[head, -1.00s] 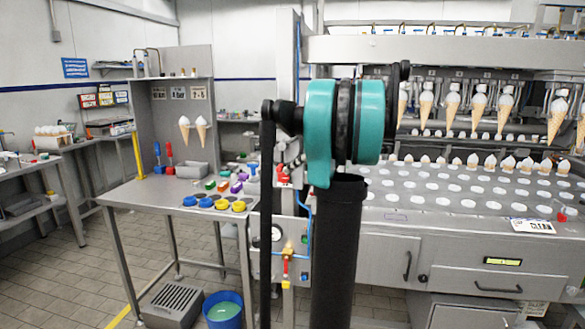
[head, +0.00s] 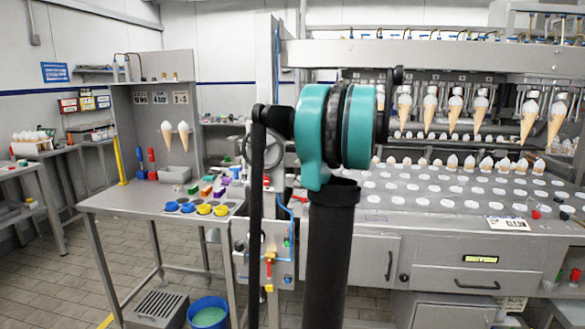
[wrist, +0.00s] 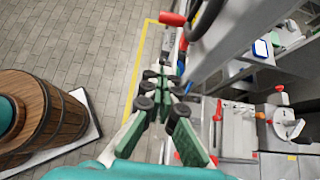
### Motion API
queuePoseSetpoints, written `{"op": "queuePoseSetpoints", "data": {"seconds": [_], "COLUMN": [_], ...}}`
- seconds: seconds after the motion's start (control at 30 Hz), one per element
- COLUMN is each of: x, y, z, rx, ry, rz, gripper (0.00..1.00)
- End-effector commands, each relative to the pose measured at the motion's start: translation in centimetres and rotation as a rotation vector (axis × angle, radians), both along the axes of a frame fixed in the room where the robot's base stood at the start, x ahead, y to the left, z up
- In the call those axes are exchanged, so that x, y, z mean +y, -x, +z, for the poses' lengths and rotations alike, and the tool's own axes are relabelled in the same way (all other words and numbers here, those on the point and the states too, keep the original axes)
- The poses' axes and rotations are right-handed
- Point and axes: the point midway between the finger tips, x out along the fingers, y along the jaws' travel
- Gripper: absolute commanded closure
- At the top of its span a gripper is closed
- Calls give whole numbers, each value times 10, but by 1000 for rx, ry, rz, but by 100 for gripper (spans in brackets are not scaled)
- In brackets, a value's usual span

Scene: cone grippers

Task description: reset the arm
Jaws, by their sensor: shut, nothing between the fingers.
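My arm (head: 335,140), with teal joints and black links, stands upright in the middle of the head view, partly hiding the machine behind it. My gripper is not visible in the head view. In the wrist view my gripper (wrist: 166,88) has green and white fingers with dark round joints. Its tips are together and nothing is held between them. It hangs above the tiled floor, beside the edge of a machine.
A steel table (head: 110,200) with blue and yellow lids stands at left. A cone machine (head: 450,215) fills the right. A blue bucket (head: 208,312) is on the floor. A wooden barrel (wrist: 40,110) is at left in the wrist view. Tiled floor (wrist: 90,40) lies clear beyond the barrel.

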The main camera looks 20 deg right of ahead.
Motion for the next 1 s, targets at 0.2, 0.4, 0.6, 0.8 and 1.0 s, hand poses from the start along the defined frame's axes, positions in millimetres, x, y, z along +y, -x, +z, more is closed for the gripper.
{"op": "queuePoseSetpoints", "data": {"seconds": [0.2,0.4,0.6,0.8,1.0], "x": [-8,4,75,157,211], "y": [6,6,21,72,148], "z": [7,-4,-79,-182,-277], "rx": [1,-13,-117,-288,-484], "ry": [-1,37,283,632,968], "rz": [0,36,291,718,1220], "gripper": [100,100,100,100,100]}}
